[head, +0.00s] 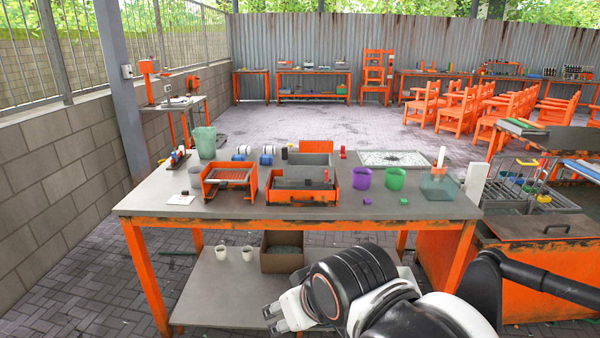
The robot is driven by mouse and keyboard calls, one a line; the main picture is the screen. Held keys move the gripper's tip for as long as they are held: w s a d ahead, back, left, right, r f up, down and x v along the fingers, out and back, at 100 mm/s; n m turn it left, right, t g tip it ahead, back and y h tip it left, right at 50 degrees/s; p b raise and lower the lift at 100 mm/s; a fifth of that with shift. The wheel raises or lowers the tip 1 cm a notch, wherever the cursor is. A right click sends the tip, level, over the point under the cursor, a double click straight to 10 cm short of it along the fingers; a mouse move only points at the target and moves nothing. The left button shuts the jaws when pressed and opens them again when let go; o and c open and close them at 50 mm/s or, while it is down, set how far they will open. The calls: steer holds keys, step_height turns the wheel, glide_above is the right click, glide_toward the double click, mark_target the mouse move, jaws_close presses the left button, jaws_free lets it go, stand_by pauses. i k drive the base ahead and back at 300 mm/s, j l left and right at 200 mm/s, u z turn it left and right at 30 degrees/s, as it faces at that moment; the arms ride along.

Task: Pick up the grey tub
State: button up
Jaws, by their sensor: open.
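My gripper (274,318) is at the bottom of the head view, low in front of the workbench, with its white fingers pointing left. It is open, and nothing shows between the fingers. It is well apart from the things on the bench top. I cannot tell for sure which thing is the grey tub. A small pale grey container (195,176) stands at the left of the bench, partly hidden by an orange rack. A larger grey-green translucent bucket (204,143) stands upright behind it.
The bench (300,218) also bears an orange rack (229,180), an orange toolbox (302,187), a purple cup (361,179), a green cup (395,179) and a clear container (439,187). Two white cups and a cardboard box (282,254) stand on the lower shelf.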

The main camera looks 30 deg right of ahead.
mark_target(194, 175)
steer(key=i+j+u, duration=0.45)
steer(key=i+u, duration=0.4)
steer(key=i, duration=0.25)
steer(key=i+u, duration=0.45)
steer(key=i+l+u, duration=0.4)
steer(key=i, duration=0.25)
steer(key=i+z, duration=0.15)
steer(key=i, duration=0.35)
steer(key=i+j+z, duration=0.15)
steer(key=i, duration=0.35)
steer(key=i+j+z, duration=0.15)
steer(key=i, duration=0.3)
steer(key=i+j+z, duration=0.15)
steer(key=i, duration=0.35)
steer(key=i+l+z, duration=0.1)
steer(key=z, duration=0.35)
steer(key=i+z, duration=0.3)
steer(key=z, duration=0.15)
steer(key=i+j+z, duration=0.15)
steer(key=z, duration=0.3)
steer(key=i+j+z, duration=0.2)
steer(key=z, duration=0.3)
steer(key=i+j+z, duration=0.2)
steer(key=z, duration=0.25)
